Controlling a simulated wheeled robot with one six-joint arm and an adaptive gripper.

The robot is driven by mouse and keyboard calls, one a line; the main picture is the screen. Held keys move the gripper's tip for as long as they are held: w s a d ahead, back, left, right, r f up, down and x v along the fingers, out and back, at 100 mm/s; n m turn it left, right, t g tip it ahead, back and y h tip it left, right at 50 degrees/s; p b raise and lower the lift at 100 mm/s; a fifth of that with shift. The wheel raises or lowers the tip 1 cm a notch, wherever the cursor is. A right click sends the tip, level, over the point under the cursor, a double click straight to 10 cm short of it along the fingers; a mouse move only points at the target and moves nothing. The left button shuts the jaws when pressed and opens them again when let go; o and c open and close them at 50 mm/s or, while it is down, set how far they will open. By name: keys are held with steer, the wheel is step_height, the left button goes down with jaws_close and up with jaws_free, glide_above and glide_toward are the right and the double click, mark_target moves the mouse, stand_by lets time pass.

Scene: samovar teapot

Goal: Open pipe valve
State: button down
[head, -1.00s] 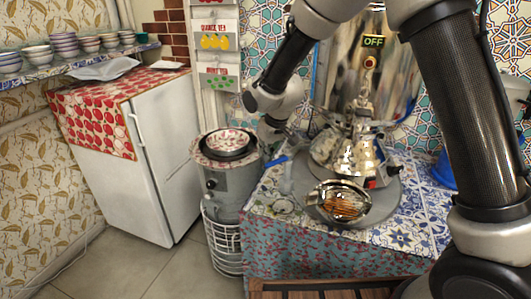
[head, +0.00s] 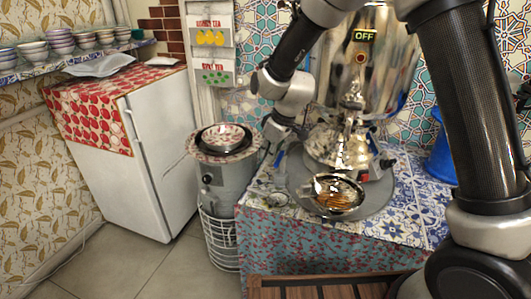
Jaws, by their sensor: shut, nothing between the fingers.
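The large shiny metal samovar (head: 385,75) stands at the back of the tiled counter, with a lit "OFF" sign (head: 364,35) on it. A small blue piece (head: 279,158) shows at the counter's left edge beside the grey drum; it may be the pipe valve's handle, but it is too small to be sure. My gripper (head: 285,140) is at the end of the arm, just above and close to this blue piece. It is shut and empty. Its fingertips are small and partly lost against the counter, so I cannot tell whether they touch the blue piece.
A grey drum (head: 229,185) with a patterned bowl (head: 223,136) stands left of the counter. A white fridge (head: 160,150) is further left. The floor (head: 185,268) between is clear.

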mark_target(279, 164)
steer(key=d+n, duration=0.1)
steer(key=n, duration=0.1)
steer(key=s+d+n+g, duration=0.1)
steer(key=n, duration=0.1)
steer(key=d+n, duration=0.1)
steer(key=n, duration=0.1)
steer(key=shift+s+d+g+y, duration=0.3)
steer(key=shift+s+g, duration=0.1)
steer(key=shift+d+n, duration=0.4)
steer(key=shift+n, duration=0.3)
steer(key=shift+d+g, duration=0.3)
steer(key=shift+d, duration=0.2)
steer(key=shift+w, duration=0.1)
